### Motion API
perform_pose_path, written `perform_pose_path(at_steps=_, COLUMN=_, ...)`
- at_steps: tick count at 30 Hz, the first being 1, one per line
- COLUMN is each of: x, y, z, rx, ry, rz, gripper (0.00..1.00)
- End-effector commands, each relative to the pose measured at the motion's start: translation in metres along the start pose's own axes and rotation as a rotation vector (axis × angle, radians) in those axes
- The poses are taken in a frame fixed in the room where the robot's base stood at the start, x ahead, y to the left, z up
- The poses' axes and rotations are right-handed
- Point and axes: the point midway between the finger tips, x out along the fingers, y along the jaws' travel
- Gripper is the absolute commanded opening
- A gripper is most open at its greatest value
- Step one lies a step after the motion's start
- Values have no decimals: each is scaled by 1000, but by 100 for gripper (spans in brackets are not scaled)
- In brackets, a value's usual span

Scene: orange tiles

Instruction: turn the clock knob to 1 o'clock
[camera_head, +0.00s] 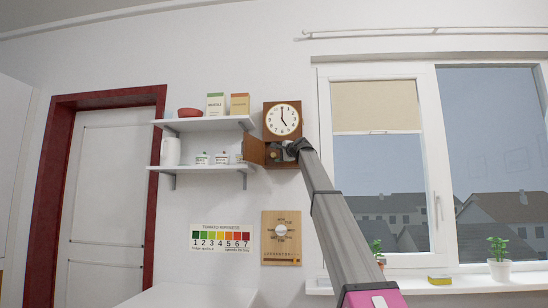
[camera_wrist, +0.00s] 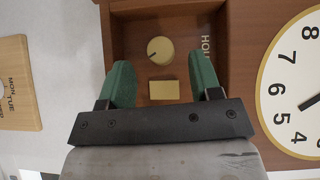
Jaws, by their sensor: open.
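The wooden wall clock (camera_head: 283,119) has a white face; its long hand points up at 12 and its short hand to about 5. Below the face is an open compartment with a small door (camera_head: 256,151) swung to the left. In the wrist view, a round brass knob (camera_wrist: 160,50) with a dark mark sits inside the compartment beside a partly hidden "HOU" label. A small brass block (camera_wrist: 162,89) is near it. My gripper (camera_wrist: 162,72) is open, its green fingers apart with knob and block between them in the picture; I see no contact. My gripper (camera_head: 290,150) partly hides the compartment in the head view.
Two white shelves (camera_head: 205,167) with jars and boxes are left of the clock. A wooden dial board (camera_head: 281,238) hangs below, beside a colour chart (camera_head: 221,238). A window (camera_head: 380,165) is on the right, with plants on its sill.

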Motion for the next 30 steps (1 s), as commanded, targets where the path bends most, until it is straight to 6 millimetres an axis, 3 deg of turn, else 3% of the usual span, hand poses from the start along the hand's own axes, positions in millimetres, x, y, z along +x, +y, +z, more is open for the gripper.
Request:
perform_pose_path(at_steps=1, x=12, y=-1, z=-1, rx=0, ry=-1, rz=1, gripper=58)
perform_pose_path(at_steps=6, x=33, y=0, z=-1, rx=-1, ry=1, rz=1, gripper=58)
perform_pose_path(at_steps=16, x=38, y=1, z=0, rx=-1, ry=1, rz=1, gripper=58)
perform_pose_path(at_steps=17, x=38, y=1, z=0, rx=-1, ry=1, rz=1, gripper=55)
perform_pose_path(at_steps=21, x=38, y=1, z=0, rx=-1, ry=1, rz=1, gripper=9)
perform_pose_path(at_steps=30, x=38, y=0, z=0, rx=-15, ry=0, rz=15, gripper=9)
